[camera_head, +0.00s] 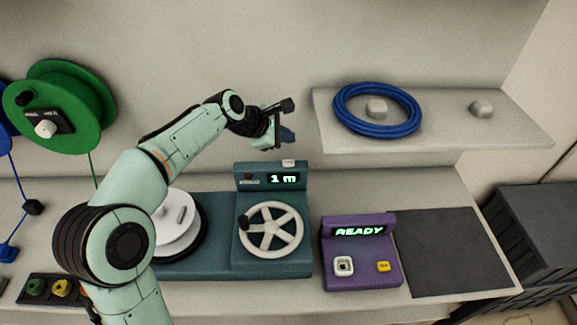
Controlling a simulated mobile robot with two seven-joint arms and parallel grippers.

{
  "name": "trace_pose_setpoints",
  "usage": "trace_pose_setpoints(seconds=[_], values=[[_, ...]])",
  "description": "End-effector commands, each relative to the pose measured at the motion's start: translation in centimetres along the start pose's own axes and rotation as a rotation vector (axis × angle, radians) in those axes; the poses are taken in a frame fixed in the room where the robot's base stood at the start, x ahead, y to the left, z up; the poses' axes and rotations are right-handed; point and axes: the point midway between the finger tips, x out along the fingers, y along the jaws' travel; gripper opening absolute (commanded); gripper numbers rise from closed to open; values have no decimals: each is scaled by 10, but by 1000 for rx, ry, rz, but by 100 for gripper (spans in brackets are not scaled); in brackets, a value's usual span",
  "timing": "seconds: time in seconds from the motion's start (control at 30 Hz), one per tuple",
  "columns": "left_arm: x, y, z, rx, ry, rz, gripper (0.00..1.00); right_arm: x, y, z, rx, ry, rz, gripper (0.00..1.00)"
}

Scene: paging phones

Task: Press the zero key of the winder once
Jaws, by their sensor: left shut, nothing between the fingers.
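The winder (222,215) is a teal machine on the bench with a white spoked handwheel (270,230). Its display (284,179) reads "1 m". A small pale key (288,162) sits on top of the display housing; any marking on it is too small to read. My left gripper (287,136) is shut and empty, above and apart from this key. My left arm crosses in front of part of the winder's white reel (177,222). My right gripper is not in view.
A purple device (360,278) reading "READY" and a dark mat (452,252) are to the right. A shelf (440,142) holds a blue cable coil (350,127). A green spool (95,95) hangs at left. Free air surrounds the winder's display housing.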

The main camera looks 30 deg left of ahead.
Motion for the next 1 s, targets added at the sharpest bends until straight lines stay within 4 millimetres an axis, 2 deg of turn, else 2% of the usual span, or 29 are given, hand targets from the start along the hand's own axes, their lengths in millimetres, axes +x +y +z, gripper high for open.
trace_pose_setpoints(seconds=[0.03,0.1,0.33,1.0], values=[[9,-8,-8,-1,2,-3,0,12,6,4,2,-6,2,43],[17,-14,-13,-1,2,-3,0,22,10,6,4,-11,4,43],[36,-27,-26,0,0,-2,0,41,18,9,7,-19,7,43],[40,-29,-29,0,0,0,0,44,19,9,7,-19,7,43]])
